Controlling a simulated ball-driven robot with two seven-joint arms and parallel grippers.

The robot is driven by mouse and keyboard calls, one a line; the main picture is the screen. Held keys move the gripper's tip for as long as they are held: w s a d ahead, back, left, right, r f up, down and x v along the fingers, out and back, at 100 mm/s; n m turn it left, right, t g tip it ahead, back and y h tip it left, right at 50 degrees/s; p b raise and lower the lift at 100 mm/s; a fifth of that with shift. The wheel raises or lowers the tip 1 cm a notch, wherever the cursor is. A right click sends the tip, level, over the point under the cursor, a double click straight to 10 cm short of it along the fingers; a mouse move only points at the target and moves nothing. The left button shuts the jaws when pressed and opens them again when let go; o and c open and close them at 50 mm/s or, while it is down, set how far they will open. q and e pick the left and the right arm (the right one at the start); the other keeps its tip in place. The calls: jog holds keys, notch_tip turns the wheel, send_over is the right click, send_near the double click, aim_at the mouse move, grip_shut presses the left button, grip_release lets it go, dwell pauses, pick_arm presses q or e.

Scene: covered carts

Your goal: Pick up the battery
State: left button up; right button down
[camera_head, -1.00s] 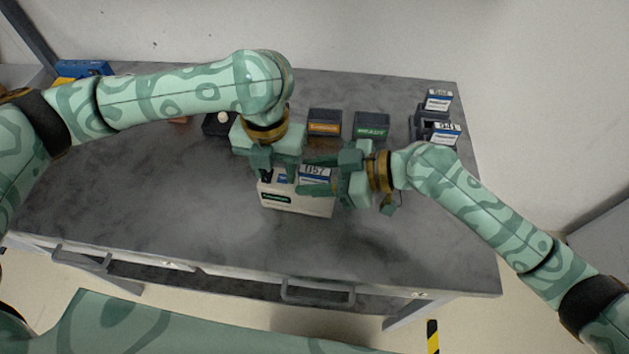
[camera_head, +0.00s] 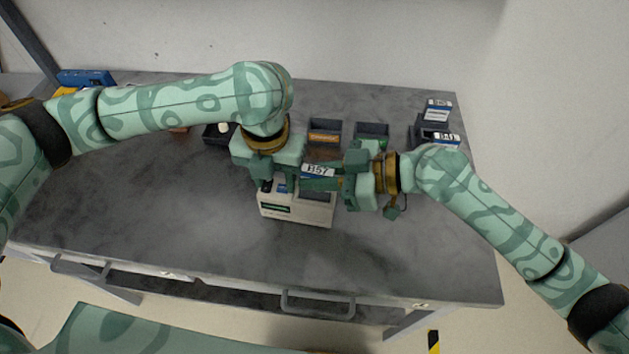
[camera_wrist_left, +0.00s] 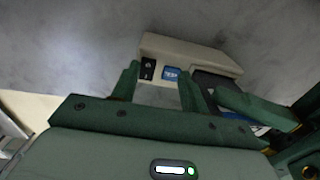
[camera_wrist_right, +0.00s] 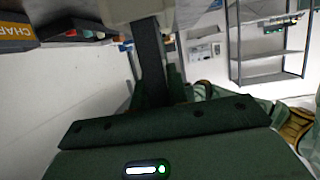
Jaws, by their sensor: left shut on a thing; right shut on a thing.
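The battery (camera_head: 318,170) has a dark body and a white-and-blue label, and sits in my right gripper (camera_head: 335,180), just above the tester. My right gripper is shut on it; the fingers hide most of its body. In the left wrist view only a bit of its label (camera_wrist_left: 260,130) shows. The cream tester (camera_head: 297,209) stands on the table with its dark slot showing under the battery. My left gripper (camera_head: 282,184) is shut at the tester's left part, its fingers on either side of the black switch and blue button (camera_wrist_left: 171,74).
Behind the grippers stand an orange-labelled bin (camera_head: 325,131), a green-labelled bin (camera_head: 371,132) and a dark tray (camera_head: 216,135) with a white thing. A rack (camera_head: 424,131) with labelled batteries stands at the back right. The table's (camera_head: 150,220) front and left are clear.

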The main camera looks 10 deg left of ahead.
jog(key=shift+s+d+f+y, duration=0.1)
jog(key=shift+d+f+y, duration=0.2)
jog(key=shift+d+y, duration=0.55)
jog(key=d+r, duration=0.3)
jog(key=r, duration=0.3)
jog(key=d+r+h, duration=0.2)
jog(key=d, duration=1.8)
jog(key=shift+s, duration=0.25)
jog(key=shift+h, duration=0.25)
pick_arm(q)
jog(key=o, duration=1.3)
